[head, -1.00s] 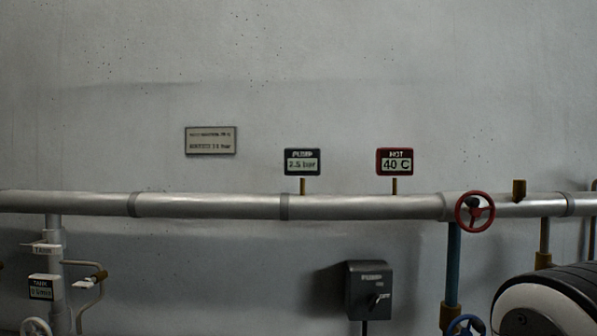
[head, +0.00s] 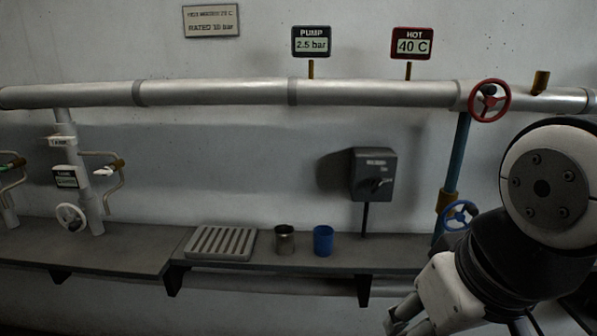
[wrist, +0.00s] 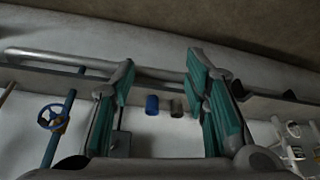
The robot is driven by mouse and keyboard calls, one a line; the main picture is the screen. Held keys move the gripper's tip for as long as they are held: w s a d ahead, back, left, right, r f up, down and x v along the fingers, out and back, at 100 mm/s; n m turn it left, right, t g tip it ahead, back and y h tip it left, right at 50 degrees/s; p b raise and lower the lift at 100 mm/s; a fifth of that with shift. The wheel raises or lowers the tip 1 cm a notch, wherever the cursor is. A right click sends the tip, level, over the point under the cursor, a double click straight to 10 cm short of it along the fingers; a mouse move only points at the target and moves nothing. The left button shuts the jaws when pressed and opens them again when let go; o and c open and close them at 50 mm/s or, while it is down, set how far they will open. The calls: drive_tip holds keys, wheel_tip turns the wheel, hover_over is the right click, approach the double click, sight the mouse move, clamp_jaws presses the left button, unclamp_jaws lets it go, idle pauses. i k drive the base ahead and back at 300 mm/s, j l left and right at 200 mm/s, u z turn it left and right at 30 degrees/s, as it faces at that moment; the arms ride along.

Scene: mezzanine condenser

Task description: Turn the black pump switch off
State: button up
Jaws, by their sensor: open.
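The black pump switch (head: 373,174) is a dark box on the wall below the long pipe, right of centre in the head view. A small light lever (head: 380,184) sits on its front and is tilted; its small position labels are too blurred to read. The PUMP display (head: 311,43) above the pipe reads 2.5 bar. In the wrist view, which is upside down, a dark box (wrist: 120,145) that looks like the switch is partly hidden behind the left finger. My gripper (wrist: 160,80) is open with nothing between its teal pads. It is apart from the switch.
A shelf (head: 110,245) runs along the wall below, with a slatted tray (head: 221,243), a metal cup (head: 284,239) and a blue cup (head: 323,240). A red valve wheel (head: 489,101) and a blue valve wheel (head: 459,215) are right of the switch. The HOT display (head: 411,42) reads 40 C.

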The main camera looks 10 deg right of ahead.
sight(376, 183)
drive_tip(key=i+z, duration=0.1)
drive_tip(key=z, duration=0.3)
drive_tip(key=j+z, duration=0.1)
drive_tip(key=z, duration=0.25)
drive_tip(key=i+j+z, duration=0.1)
drive_tip(key=z, duration=0.3)
drive_tip(key=i+j+z, duration=0.1)
drive_tip(key=z, duration=0.25)
